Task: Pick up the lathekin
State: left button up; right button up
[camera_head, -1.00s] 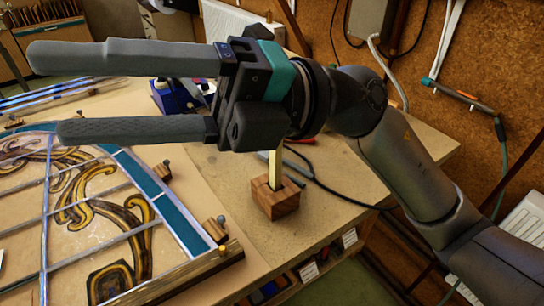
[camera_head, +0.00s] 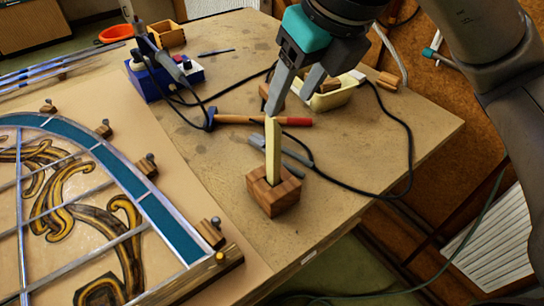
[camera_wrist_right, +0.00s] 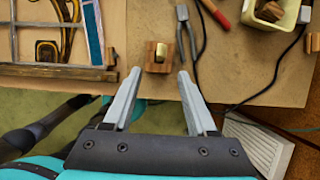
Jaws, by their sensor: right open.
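The lathekin (camera_head: 273,152) is a pale, flat stick standing upright in a wooden block (camera_head: 273,193) near the bench's front edge. In the right wrist view the lathekin (camera_wrist_right: 160,52) shows almost end-on in the block (camera_wrist_right: 152,66). My right gripper (camera_head: 290,98) is open and empty, fingers pointing down, close to the lathekin's top in the head view. In the right wrist view its fingertips (camera_wrist_right: 159,73) lie to either side of the block's near edge. I cannot tell whether a finger touches the lathekin. My left gripper is not in view.
The leaded panel (camera_head: 155,210) lies left, with wooden stops along its edge. Pliers (camera_head: 290,150), a red-handled hammer (camera_head: 250,119), a black cable and a cream tub (camera_head: 335,97) lie behind the block. A blue soldering station (camera_head: 150,80) stands farther back.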

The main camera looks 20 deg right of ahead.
aim_at(273, 141)
jog(key=b+x, duration=0.1)
jog(key=x, duration=0.7)
jog(key=shift+s+f, duration=0.1)
jog(key=shift+s, duration=0.05)
jog(key=shift+b+x, duration=0.3)
jog(key=shift+x, duration=2.6)
jog(key=shift+s+d, duration=0.1)
jog(key=shift+d, duration=0.05)
jog(key=shift+c, duration=0.4)
grip_shut()
